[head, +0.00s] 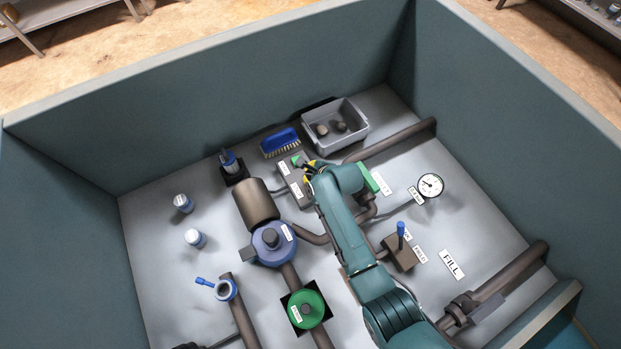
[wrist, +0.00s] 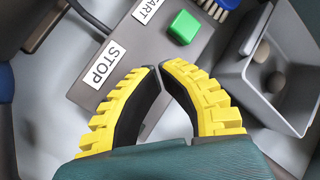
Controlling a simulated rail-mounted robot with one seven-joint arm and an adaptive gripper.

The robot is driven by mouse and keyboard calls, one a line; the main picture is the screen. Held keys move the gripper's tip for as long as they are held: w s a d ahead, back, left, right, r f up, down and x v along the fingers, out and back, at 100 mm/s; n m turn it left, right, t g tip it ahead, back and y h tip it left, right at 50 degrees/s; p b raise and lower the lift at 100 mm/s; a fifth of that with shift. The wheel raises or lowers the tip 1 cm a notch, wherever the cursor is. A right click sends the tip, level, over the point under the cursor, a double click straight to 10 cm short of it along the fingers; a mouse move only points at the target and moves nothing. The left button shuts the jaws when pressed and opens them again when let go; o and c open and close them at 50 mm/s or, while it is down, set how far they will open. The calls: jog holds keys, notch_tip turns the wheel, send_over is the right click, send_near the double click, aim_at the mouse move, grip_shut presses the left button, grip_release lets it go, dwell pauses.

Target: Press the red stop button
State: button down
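The grey control box (head: 290,183) carries a START label and a STOP label (wrist: 104,65). A green button (wrist: 183,27) stands on it near the START label. The red stop button does not show in either view; my gripper covers the part of the box beside the STOP label. My gripper (wrist: 159,68) has yellow ribbed fingers with black inner pads, and its tips meet with nothing visible between them. In the head view my gripper (head: 307,168) is over the box's right side. I cannot tell whether the tips touch the box.
A grey bin (head: 335,125) holding rounded stones is just beyond the box, with a blue brush (head: 280,142) beside it. A brown motor (head: 257,203) and blue pump (head: 272,243) stand nearby. Pipes, a gauge (head: 430,185) and a blue-handled lever (head: 401,230) are to the right.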

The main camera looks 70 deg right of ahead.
jog(key=shift+r+p, duration=2.6)
jog(key=shift+p, duration=0.1)
jog(key=shift+f, duration=0.1)
